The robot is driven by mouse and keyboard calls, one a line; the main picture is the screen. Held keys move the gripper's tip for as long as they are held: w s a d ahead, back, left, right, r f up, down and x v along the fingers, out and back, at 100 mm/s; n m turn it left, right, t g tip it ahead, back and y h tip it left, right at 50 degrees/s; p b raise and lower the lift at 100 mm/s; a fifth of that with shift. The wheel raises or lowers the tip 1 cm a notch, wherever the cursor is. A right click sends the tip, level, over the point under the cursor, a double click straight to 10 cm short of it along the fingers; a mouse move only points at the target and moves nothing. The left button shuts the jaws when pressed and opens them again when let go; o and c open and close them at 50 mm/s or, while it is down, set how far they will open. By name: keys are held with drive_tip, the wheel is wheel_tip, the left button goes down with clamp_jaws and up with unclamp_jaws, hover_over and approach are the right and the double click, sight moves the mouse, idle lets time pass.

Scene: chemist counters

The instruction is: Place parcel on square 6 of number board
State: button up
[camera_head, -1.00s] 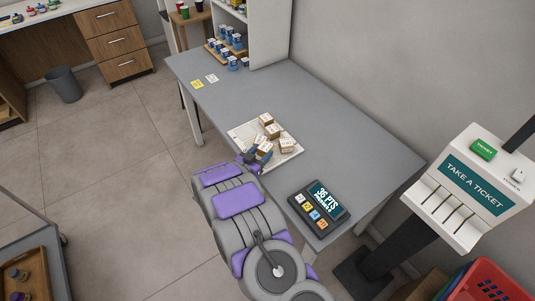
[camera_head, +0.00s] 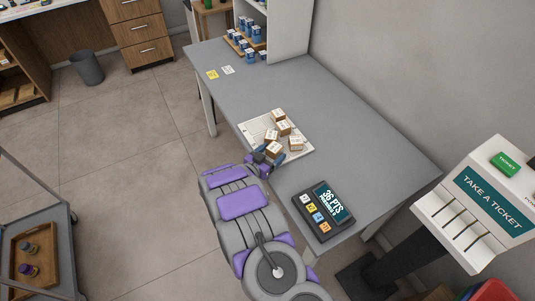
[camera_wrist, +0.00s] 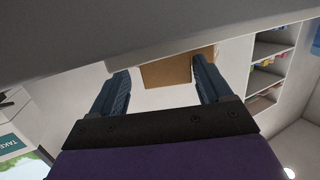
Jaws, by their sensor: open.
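The pale number board (camera_head: 257,127) lies on the grey counter in the head view. Several brown-and-white parcels stand on it; its square numbers are too small to read, and square 6 cannot be picked out. My gripper (camera_head: 267,160) is open at the board's near edge, with its fingers about the nearest parcel (camera_head: 274,148). In the wrist view, a brown parcel (camera_wrist: 166,72) shows between and just beyond the fingertips of my gripper (camera_wrist: 163,78), with visible gaps at the sides. Whether this parcel rests fully on the board cannot be told.
A points terminal (camera_head: 322,210) stands on the counter to the right of my arm. A shelf unit (camera_head: 289,30) with blue-and-white boxes is at the far end. The counter (camera_head: 350,135) is clear right of the board. A ticket dispenser (camera_head: 480,205) stands at the right.

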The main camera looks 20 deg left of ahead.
drive_tip(key=shift+d+r, duration=0.15)
drive_tip(key=shift+d, duration=0.5)
drive_tip(key=shift+a+f, duration=0.2)
drive_tip(key=shift+a, duration=0.4)
drive_tip(key=shift+s+a, duration=0.45)
drive_tip(key=shift+a, duration=0.25)
drive_tip(key=p+v, duration=0.2)
drive_tip(key=v, duration=0.9)
drive_tip(key=w+a+r+n+g+y, duration=0.1)
drive_tip(key=w+a+r+g+y, duration=0.25)
drive_tip(key=w+r+y, duration=0.5)
drive_tip(key=s+d+r+n+g+y, duration=0.1)
drive_tip(key=s+d+r+g, duration=0.1)
drive_tip(key=d+r, duration=0.35)
drive_tip(key=s+d+r+n+g+y, duration=0.1)
drive_tip(key=s+d+r+g, duration=0.15)
drive_tip(key=r, duration=0.55)
drive_tip(key=s+d+r+g+h, duration=0.2)
drive_tip(key=s+d+r+g, duration=0.1)
drive_tip(key=s+d, duration=1.4)
drive_tip(key=s+d+r+g+h, duration=0.3)
drive_tip(key=s+d+g, duration=0.3)
drive_tip(key=s+d, duration=1.2)
drive_tip(key=shift+d+h, duration=0.35)
drive_tip(key=shift+d, duration=0.4)
